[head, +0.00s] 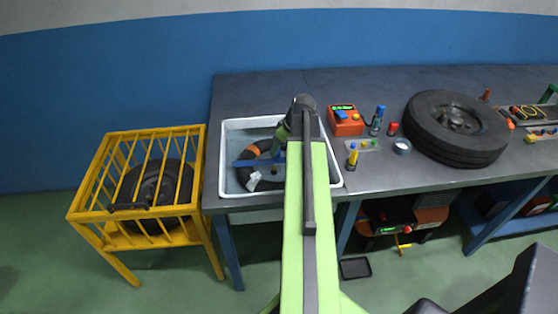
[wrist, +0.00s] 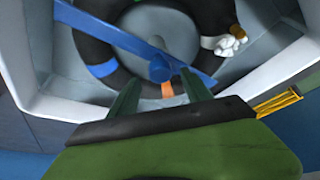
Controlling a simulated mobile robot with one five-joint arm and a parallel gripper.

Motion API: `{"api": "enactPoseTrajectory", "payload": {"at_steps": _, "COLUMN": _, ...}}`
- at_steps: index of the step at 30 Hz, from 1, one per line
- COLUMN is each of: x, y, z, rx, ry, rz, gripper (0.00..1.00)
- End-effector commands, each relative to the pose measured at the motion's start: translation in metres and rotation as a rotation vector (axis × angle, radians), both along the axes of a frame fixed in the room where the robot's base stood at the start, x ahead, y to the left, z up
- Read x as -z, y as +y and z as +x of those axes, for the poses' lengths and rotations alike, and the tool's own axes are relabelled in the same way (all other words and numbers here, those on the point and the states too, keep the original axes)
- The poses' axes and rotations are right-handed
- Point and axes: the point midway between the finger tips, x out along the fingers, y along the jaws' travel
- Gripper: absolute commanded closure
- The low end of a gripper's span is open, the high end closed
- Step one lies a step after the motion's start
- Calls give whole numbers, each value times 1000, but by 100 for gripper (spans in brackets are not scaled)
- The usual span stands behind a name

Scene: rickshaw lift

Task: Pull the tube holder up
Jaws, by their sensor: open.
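The tube holder is a flat blue bar with a round blue knob. In the wrist view the holder (wrist: 120,35) crosses over a dark inner tube (wrist: 90,52). My gripper (wrist: 159,78) is open, with its two green fingers apart and the knob between their tips. I cannot tell whether either finger touches it. My gripper (head: 281,138) is above the basin there. My arm hides the basin's right part.
A yellow cage (head: 86,205) with a tire (head: 160,184) stands left of the workbench (head: 250,92). An orange box (head: 345,127), small bottles and a large tire (head: 440,140) are right of the basin. A white wrinkled item (wrist: 230,44) lies by the tube.

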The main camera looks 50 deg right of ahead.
Motion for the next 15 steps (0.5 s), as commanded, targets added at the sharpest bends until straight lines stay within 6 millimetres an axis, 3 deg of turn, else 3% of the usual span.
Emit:
{"api": "enactPoseTrajectory", "payload": {"at_steps": 1, "x": 21, "y": 0, "z": 5, "rx": -2, "ry": 0, "rz": -1, "gripper": 43}}
{"api": "enactPoseTrajectory", "payload": {"at_steps": 4, "x": 32, "y": 0, "z": 11, "rx": -1, "ry": 0, "rz": 0, "gripper": 43}}
{"api": "enactPoseTrajectory", "payload": {"at_steps": 14, "x": 34, "y": 1, "z": 14, "rx": 0, "ry": 0, "rz": 0, "gripper": 43}}
{"api": "enactPoseTrajectory", "payload": {"at_steps": 15, "x": 34, "y": 1, "z": 14, "rx": 0, "ry": 0, "rz": 0, "gripper": 47}}
